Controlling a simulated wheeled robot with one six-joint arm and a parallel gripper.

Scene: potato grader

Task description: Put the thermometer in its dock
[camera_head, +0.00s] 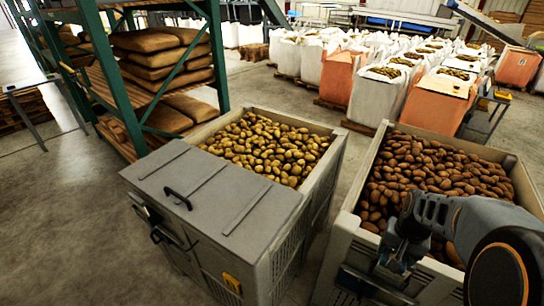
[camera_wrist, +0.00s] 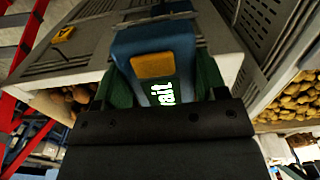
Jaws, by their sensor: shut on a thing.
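The thermometer (camera_wrist: 153,50) appears in the wrist view as a blue handheld device with an orange button and a lit display, on which the letters "ait" show. My gripper (camera_wrist: 155,90) is shut on it, with dark green finger pads at both sides. The end nearer the camera is hidden behind the dark gripper body. In the head view my gripper (camera_head: 398,268) is at the front of the right potato crate (camera_head: 345,222), and the thermometer cannot be made out clearly. I cannot identify the dock for certain in either view.
A second potato crate (camera_head: 322,192) with a grey lid (camera_head: 225,205) stands to the left, a small yellow item (camera_head: 232,283) on its front. A gap separates the crates. A green rack (camera_head: 218,60) with sacks stands behind. Open floor (camera_head: 60,215) lies at left.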

